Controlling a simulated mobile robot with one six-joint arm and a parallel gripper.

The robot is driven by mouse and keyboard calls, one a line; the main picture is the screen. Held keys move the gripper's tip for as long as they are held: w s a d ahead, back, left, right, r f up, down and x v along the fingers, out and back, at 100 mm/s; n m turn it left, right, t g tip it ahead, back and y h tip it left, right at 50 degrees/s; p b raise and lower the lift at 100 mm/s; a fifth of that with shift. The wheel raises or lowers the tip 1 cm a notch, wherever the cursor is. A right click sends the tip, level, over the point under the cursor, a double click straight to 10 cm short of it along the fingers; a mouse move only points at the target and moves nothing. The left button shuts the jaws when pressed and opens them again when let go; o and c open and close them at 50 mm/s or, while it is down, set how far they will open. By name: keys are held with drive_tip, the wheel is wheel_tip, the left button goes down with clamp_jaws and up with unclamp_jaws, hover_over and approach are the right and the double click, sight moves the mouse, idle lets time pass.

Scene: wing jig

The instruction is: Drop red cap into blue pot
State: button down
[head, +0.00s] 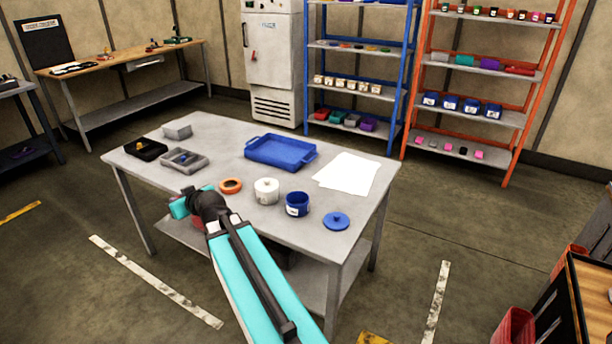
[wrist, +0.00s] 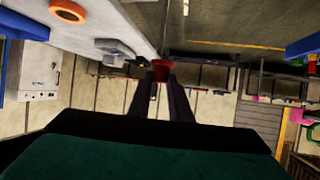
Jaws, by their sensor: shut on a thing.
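My gripper (wrist: 160,84) is shut on the red cap (wrist: 173,74), which shows between the fingertips in the wrist view. A round blue lid (head: 336,221) with a knob lies to the right of the pot.
A white pot (head: 266,190) stands just left of the blue pot, and an orange ring (head: 230,186) lies beyond it. A blue tray (head: 281,150), white paper (head: 347,172), a grey tray (head: 185,161) and a black tray (head: 146,150) are farther back on the table.

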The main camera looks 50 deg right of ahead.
drive_tip(key=s+d+f+p, duration=0.1)
drive_tip(key=s+d, duration=0.4)
drive_tip(key=d, duration=0.8)
drive_tip(key=s+d+f+p, duration=0.1)
drive_tip(key=s+d, duration=0.5)
drive_tip(key=d, duration=0.7)
drive_tip(key=s+d+f+p, duration=0.1)
drive_tip(key=s+d, duration=0.4)
drive_tip(key=d, duration=0.8)
drive_tip(key=shift+s+f+n+y+p, duration=0.25)
drive_tip(key=shift+n+y+p, duration=0.15)
drive_tip(key=shift+p, duration=0.45)
drive_tip(key=shift+f, duration=0.1)
drive_tip(key=shift+f+p, duration=0.8)
drive_tip(key=shift+f, duration=2.05)
drive_tip(key=c, duration=1.5)
unclamp_jaws()
drive_tip(key=shift+c, duration=0.2)
